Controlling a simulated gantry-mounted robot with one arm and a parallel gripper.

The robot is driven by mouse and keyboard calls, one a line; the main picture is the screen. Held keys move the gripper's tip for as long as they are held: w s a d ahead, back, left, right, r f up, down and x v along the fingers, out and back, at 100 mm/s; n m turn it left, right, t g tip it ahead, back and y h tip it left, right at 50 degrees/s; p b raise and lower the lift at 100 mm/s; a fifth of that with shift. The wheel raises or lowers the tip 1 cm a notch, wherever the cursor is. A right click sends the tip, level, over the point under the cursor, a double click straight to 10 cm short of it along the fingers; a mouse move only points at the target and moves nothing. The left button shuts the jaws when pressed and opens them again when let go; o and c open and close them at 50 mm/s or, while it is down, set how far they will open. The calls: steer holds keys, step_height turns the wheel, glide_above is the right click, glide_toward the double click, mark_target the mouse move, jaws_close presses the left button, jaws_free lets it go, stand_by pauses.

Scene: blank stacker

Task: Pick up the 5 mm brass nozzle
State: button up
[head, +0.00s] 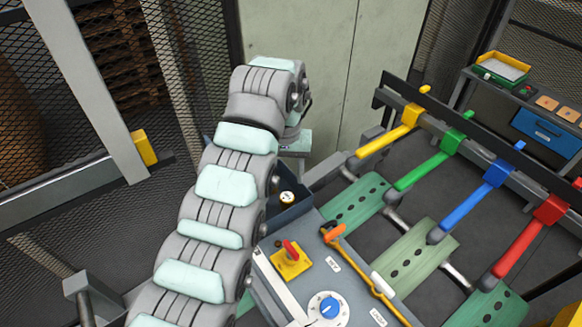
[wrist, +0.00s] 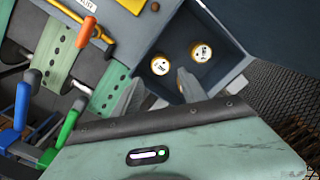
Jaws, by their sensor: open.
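The labels are too small to read, so I cannot tell which is the 5 mm nozzle. In the head view one brass piece (head: 287,198) shows in the bin (head: 283,222). My gripper (wrist: 160,80) is open, with its grey fingers near the bin and no piece seen between them. In the head view my arm hides the fingertips.
Right of the bin is a grey control panel (head: 318,262) with a red switch (head: 291,250), a blue knob (head: 329,307) and an orange lever (head: 334,233). Yellow, green, blue and red handles (head: 519,246) stand over green perforated strips (head: 415,255). A mesh fence (head: 40,130) is at left.

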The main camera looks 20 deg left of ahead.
steer(key=shift+w+a+f, duration=0.15)
steer(key=shift+w+f, duration=0.25)
steer(key=shift+w, duration=0.05)
glide_above(287, 197)
steer(key=f, duration=0.4)
steer(key=shift+s+f+p, duration=0.15)
steer(key=shift+s+p, duration=0.05)
steer(key=shift+p, duration=0.15)
steer(key=shift+w+f+p, duration=0.2)
steer(key=shift+f+p, duration=1.05)
steer(key=shift+f, duration=1.7)
steer(key=shift+c, duration=0.5)
jaws_close()
